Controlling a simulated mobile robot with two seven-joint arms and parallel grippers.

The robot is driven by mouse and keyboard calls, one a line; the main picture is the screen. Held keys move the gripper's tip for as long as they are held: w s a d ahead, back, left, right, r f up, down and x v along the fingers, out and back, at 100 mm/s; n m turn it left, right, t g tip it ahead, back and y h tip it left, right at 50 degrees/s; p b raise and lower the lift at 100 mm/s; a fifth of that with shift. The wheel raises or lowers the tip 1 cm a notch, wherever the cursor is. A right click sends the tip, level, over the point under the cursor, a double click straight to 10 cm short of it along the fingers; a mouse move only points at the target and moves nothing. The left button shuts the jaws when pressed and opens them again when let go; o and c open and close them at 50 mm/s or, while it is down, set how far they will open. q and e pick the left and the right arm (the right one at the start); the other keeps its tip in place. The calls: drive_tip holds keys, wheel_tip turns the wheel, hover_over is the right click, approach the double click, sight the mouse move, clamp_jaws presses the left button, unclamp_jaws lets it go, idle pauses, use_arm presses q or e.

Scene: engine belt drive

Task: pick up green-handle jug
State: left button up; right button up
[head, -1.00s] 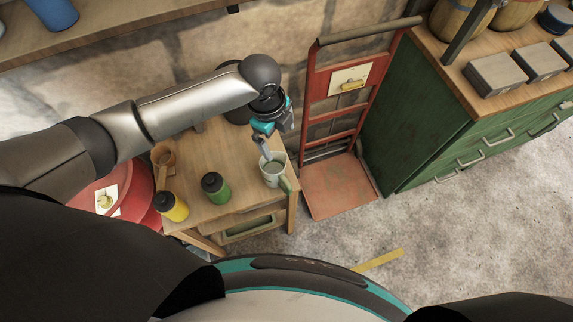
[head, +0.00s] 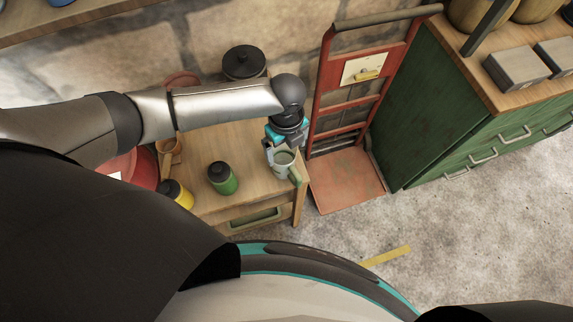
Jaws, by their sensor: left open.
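The green-handle jug (head: 284,165) is a pale grey-green open-topped vessel near the right edge of the small wooden table (head: 228,144). Its green handle (head: 295,176) points toward the lower right. My left gripper (head: 277,154) is open and right at the jug's rim, on the side away from the handle. One finger shows at the rim's left; I cannot tell whether the fingers touch the jug. My right gripper is not in view.
A green bottle (head: 222,180) and a yellow bottle (head: 177,195) with black lids stand on the table, left of the jug. A wooden mug (head: 170,153) and a black lidded pot (head: 243,63) are further back. A red hand truck (head: 345,181) stands close on the right.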

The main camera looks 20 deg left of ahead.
sight(288, 168)
use_arm(q)
drive_tip(key=f, duration=0.4)
drive_tip(key=shift+s+d+f+b, duration=0.15)
drive_tip(key=shift+s+f+b, duration=0.15)
drive_tip(key=shift+f+b, duration=0.1)
drive_tip(key=shift+c, duration=0.2)
drive_tip(key=c, duration=1.2)
